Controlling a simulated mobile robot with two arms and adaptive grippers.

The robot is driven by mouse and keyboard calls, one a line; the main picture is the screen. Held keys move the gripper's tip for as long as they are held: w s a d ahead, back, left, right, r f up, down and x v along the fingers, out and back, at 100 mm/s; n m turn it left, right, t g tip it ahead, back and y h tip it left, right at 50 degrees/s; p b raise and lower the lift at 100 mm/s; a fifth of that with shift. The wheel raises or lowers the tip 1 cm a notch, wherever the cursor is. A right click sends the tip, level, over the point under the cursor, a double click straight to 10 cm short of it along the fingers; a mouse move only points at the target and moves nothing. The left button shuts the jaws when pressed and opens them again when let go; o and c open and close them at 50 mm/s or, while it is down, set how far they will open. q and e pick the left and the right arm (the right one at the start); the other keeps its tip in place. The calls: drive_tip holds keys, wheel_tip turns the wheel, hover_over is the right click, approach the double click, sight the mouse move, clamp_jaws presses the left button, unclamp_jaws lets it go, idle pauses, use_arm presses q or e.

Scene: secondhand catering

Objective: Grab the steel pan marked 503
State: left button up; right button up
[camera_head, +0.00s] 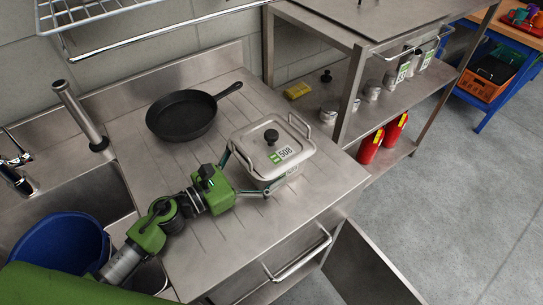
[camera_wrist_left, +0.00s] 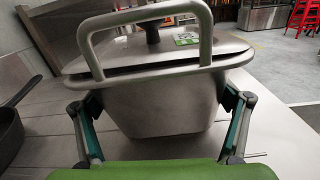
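A square steel pan (camera_head: 268,160) with a lid, a black knob and wire handles stands on the ribbed steel counter. A white and green label (camera_head: 284,153) on its lid reads like 508 or 503; I cannot be sure of the last digit. The pan (camera_wrist_left: 165,108) fills the middle of the left wrist view, with its near handle raised. My left gripper (camera_head: 247,174) is open, with one finger on each side of the pan's near end. In the left wrist view the fingers (camera_wrist_left: 163,105) appear spread wider than the pan body. My right gripper is not in view.
A black frying pan (camera_head: 182,115) lies behind the steel pan on the counter (camera_head: 228,254). A steel shelf unit (camera_head: 353,45) rises close on the right.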

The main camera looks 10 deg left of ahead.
use_arm(q)
drive_tip(key=shift+w+r, duration=0.1)
drive_tip(key=shift+r, duration=0.05)
drive_tip(key=shift+r, duration=0.1)
